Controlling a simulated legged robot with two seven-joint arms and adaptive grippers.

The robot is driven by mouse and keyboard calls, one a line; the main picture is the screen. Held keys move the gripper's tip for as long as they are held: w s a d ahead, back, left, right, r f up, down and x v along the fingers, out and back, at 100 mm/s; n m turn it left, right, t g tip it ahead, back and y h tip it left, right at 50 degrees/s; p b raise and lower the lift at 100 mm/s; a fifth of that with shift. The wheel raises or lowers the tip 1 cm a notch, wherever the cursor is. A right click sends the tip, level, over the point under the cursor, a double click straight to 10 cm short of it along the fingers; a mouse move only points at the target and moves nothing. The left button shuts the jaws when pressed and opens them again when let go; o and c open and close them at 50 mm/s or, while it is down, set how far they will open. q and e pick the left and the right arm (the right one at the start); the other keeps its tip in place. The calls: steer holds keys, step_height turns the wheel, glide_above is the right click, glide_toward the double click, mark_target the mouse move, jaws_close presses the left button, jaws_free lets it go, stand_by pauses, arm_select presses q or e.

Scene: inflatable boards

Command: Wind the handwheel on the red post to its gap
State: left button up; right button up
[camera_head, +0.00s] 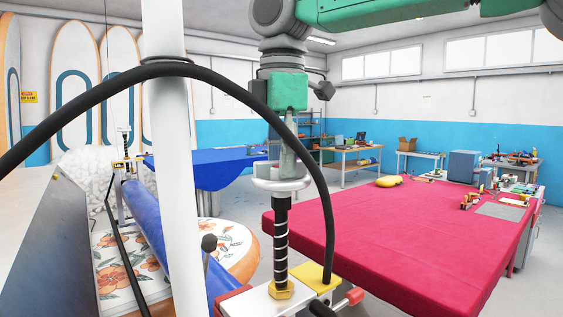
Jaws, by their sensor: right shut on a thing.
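The pale round handwheel (264,185) sits on top of a black threaded screw (281,235) near the middle of the view. The screw stands upright in a brass-coloured nut (281,290) on a pale metal block. My right gripper (289,170) comes down from above and is shut on the handwheel, hiding part of its top. A red part (234,298) shows at the block's left; whether it is the red post I cannot tell. The gap is not clearly visible. My left gripper is not in view.
A white pole (172,160) and an arching black hose (225,85) cross in front. A blue roller (150,225) and a floral board (112,260) lie left. A red-covered table (400,235) fills the right. A yellow block (318,278) and red knob (355,296) adjoin the screw.

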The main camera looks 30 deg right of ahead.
steer(key=shift+s+f, duration=0.1)
steer(key=shift+f, duration=0.45)
steer(key=o, duration=1)
steer(key=shift+o, duration=0.6)
steer(key=shift+w+r, duration=0.2)
steer(key=shift+r, duration=0.05)
steer(key=shift+r, duration=0.3)
step_height(320, 180, up, 11)
